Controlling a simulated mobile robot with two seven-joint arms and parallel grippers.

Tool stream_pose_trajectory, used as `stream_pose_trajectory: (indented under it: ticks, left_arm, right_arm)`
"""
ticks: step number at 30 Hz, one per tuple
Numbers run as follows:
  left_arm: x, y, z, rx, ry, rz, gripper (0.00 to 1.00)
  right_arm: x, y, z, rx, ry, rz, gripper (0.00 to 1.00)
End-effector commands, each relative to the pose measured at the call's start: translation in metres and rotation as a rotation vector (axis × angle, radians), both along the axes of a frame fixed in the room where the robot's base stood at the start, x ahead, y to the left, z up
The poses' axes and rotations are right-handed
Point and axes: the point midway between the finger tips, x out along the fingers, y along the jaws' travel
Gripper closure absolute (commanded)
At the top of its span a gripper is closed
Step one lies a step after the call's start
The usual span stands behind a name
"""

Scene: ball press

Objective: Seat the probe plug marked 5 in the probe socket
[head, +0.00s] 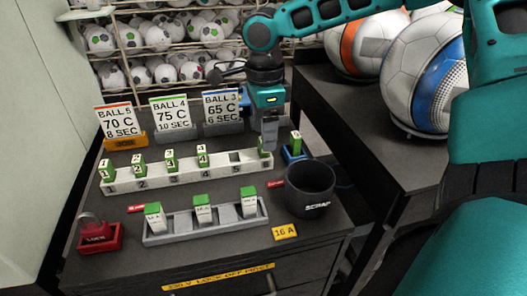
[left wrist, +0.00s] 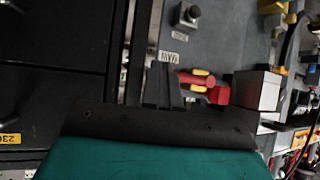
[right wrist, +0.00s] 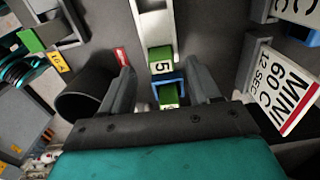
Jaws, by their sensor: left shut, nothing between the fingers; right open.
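A green-topped plug marked 5 (right wrist: 162,67) stands at the end of the white numbered rack (right wrist: 152,25); in the head view this plug (head: 264,147) is partly behind my finger. Beside it, a blue holder (head: 291,155) carries another green plug (head: 296,141), whose marking I cannot read; the holder also shows in the right wrist view (right wrist: 154,91). My right gripper (head: 270,130) is open above the rack's right end, its fingers to either side of these plugs in the right wrist view (right wrist: 160,72). My left gripper (left wrist: 162,85) is shut and empty, away from them.
Several green plugs stand in the rack, and its place 5 (head: 236,157) is empty. A black scrap cup (head: 310,190) is close in front of the blue holder. A grey tray (head: 205,226) of green-topped blocks lies in front. Signs (head: 221,105) stand behind.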

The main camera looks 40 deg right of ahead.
Motion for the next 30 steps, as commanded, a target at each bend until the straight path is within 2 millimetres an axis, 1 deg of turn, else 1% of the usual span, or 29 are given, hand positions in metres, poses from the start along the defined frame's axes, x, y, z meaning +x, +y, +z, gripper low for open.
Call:
stream_pose_trajectory:
  ticks: [1,3,6,14,17,30]
  left_arm:
    - [0.000,0.000,-0.002,0.000,0.001,-0.001,1.00]
    - [0.000,-0.001,-0.002,-0.001,0.002,0.000,1.00]
    - [0.001,-0.002,-0.001,-0.003,0.000,-0.002,1.00]
    - [0.003,-0.004,0.001,-0.007,-0.008,-0.008,1.00]
    - [0.004,-0.004,0.002,-0.007,-0.009,-0.008,1.00]
    - [0.004,-0.004,0.002,-0.006,-0.010,-0.006,1.00]
  right_arm:
    - [0.001,0.001,-0.010,0.000,0.004,0.000,0.38]
    - [0.001,0.001,-0.019,-0.001,0.004,-0.001,0.38]
    - [0.002,0.001,-0.028,0.000,0.001,-0.001,0.38]
    - [0.002,0.001,-0.031,0.000,-0.001,-0.001,0.38]
    - [0.002,0.000,-0.030,0.000,-0.001,-0.001,0.46]
    - [0.002,0.000,-0.030,0.000,-0.001,-0.001,0.88]
